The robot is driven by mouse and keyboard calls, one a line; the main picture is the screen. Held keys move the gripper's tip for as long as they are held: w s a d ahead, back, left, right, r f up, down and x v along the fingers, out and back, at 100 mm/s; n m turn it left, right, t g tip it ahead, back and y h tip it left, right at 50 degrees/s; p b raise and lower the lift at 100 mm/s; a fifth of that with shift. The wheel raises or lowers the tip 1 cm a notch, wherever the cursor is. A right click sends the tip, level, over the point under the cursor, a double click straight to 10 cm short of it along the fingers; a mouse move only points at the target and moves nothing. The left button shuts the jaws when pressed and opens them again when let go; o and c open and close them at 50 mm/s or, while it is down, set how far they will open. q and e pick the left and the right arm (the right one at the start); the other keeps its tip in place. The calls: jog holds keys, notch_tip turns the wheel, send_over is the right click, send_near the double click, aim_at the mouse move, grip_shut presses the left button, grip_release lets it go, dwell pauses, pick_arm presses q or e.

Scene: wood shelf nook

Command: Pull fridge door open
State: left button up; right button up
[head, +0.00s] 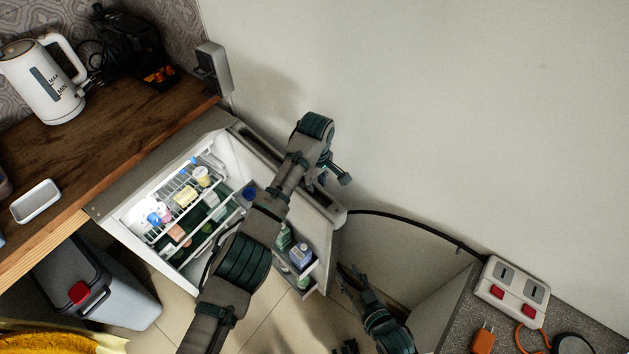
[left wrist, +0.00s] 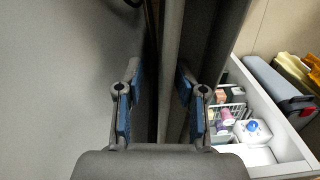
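The small fridge (head: 152,262) stands under the wooden counter with its door (head: 318,212) swung wide open. Its lit racks hold food, and bottles sit in the door shelves. My left arm reaches across the opening, and my left gripper (head: 337,178) is at the door's far side, near its upper edge. In the left wrist view, the left gripper (left wrist: 158,107) has its fingers apart, with the grey door edge (left wrist: 172,60) running between them; I see no firm grip. My right gripper (head: 354,282) has spread fingers, is empty, and is low, just right of the door.
A kettle (head: 42,82) and a white dish (head: 36,202) are on the counter (head: 110,135). A grey bin (head: 120,300) stands left of the fridge. A speckled counter (head: 462,318) with a power strip (head: 511,292) is at right. The wall (head: 440,110) is close behind the door.

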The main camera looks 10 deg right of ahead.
pick_arm(q)
jog(key=shift+w+a+r, duration=0.1)
jog(key=shift+a, duration=0.15)
jog(key=shift+r, duration=0.35)
notch_tip(320, 180, up, 7)
jog(key=shift+w+d+f, duration=0.15)
jog(key=shift+f, duration=0.05)
dwell(0.5)
